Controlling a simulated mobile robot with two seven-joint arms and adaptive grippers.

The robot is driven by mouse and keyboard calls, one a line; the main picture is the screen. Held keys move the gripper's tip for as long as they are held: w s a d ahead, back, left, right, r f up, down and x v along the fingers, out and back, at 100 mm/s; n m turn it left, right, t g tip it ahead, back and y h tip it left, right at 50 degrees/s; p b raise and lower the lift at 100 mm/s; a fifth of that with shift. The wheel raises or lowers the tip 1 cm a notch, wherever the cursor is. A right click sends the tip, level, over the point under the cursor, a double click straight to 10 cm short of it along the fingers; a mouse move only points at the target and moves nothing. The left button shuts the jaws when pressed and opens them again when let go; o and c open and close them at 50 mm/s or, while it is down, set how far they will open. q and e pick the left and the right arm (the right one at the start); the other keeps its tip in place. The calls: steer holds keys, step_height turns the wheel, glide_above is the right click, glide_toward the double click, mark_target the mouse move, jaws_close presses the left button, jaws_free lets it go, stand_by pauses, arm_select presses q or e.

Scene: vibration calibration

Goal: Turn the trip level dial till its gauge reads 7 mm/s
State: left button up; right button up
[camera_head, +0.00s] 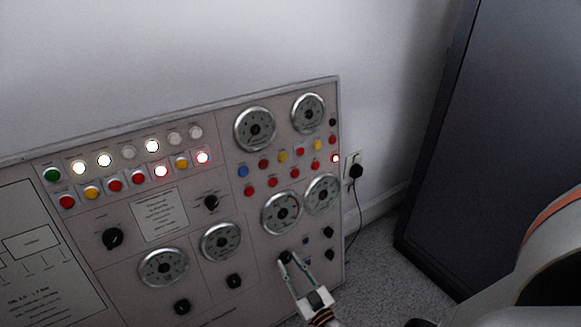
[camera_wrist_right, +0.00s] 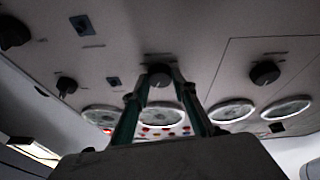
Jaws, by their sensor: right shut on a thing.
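A black round dial (camera_head: 285,257) sits low on the right part of the grey control panel. It also shows in the right wrist view (camera_wrist_right: 159,72), between the fingertips. My right gripper (camera_head: 293,259) reaches up from below and is shut on this dial, one finger on each side. A round silver-rimmed gauge (camera_head: 281,213) is just above the dial in the head view. Its needle and numbers are too small to read, and no label shows clearly enough to name the dial. My left gripper is not in view.
Other gauges (camera_head: 163,267) and black knobs (camera_head: 113,238) share the panel (camera_head: 262,284). Two small black knobs (camera_head: 329,233) lie right of the gripped dial. Rows of lit lamps and coloured buttons (camera_head: 116,185) are above. A dark cabinet (camera_head: 480,130) stands at the right.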

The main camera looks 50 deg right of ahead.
steer(key=o, duration=1.1)
steer(key=v, duration=1.2)
